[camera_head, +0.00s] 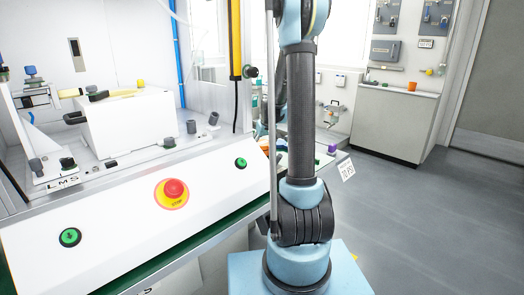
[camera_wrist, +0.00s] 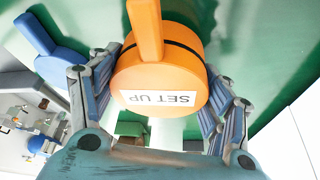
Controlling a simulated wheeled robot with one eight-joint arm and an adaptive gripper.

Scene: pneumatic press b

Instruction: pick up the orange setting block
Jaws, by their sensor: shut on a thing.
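The orange setting block (camera_wrist: 150,78) fills the middle of the wrist view. It is a round orange piece with a handle, a dark band and a white label reading "SET UP". My gripper (camera_wrist: 158,95) has a finger on each side of it and is shut on it. A green surface lies behind the block in the wrist view; I cannot tell whether the block touches it. In the head view my arm stands in front of the area right of the press, and my gripper and the block cannot be made out there.
A blue handled piece (camera_wrist: 62,62) lies left of the block. In the head view the press panel (camera_head: 130,235) has a red emergency button (camera_head: 174,192) and green buttons (camera_head: 70,237). A grey cabinet (camera_head: 393,125) stands at the back right. The floor (camera_head: 440,220) at right is clear.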

